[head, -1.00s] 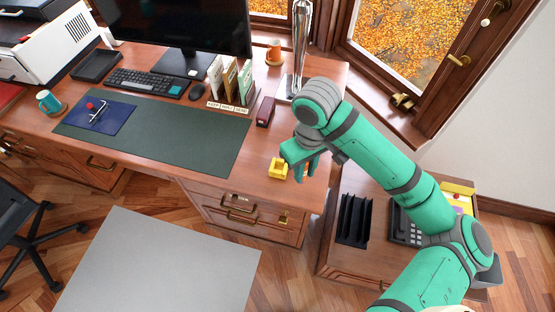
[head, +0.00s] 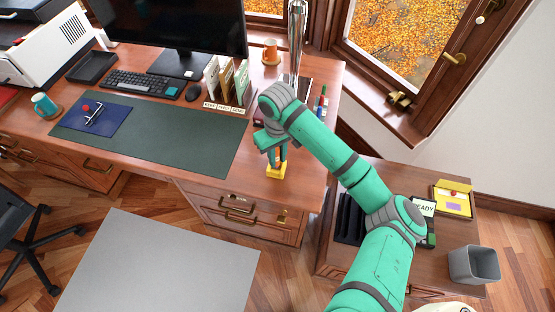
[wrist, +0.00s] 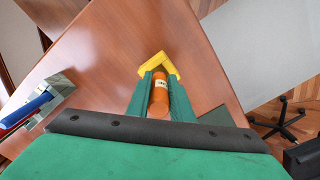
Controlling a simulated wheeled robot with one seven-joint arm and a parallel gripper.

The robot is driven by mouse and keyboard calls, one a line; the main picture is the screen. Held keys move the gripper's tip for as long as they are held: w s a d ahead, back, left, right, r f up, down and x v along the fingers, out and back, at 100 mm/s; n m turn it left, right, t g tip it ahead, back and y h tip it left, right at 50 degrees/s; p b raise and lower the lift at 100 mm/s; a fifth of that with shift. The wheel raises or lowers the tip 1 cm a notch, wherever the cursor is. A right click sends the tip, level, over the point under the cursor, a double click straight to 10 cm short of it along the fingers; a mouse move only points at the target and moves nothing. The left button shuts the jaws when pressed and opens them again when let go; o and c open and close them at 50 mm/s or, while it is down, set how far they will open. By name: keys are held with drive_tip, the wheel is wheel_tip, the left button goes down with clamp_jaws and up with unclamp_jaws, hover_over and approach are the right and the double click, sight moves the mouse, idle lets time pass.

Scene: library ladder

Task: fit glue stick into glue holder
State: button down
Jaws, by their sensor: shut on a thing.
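The yellow glue holder (head: 276,171) stands near the front right of the desk, left of the desk's right edge. My gripper (head: 277,158) is right over it, pointing down. In the wrist view, my green fingers (wrist: 160,80) are shut on the orange glue stick (wrist: 159,95), which has a pale label. The yellow holder (wrist: 158,62) shows just beyond the fingertips, partly hidden by them.
A pen cup (wrist: 42,104) with blue and red pens stands to the left in the wrist view. A file rack (head: 228,85) and a green desk mat (head: 190,135) lie left of my gripper. A low cabinet with a grey bin (head: 474,265) stands at the right.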

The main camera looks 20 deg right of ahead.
drive_tip(key=shift+f, duration=0.9)
drive_tip(key=shift+f, duration=0.2)
drive_tip(key=c, duration=1.6)
unclamp_jaws()
drive_tip(key=shift+o, duration=0.2)
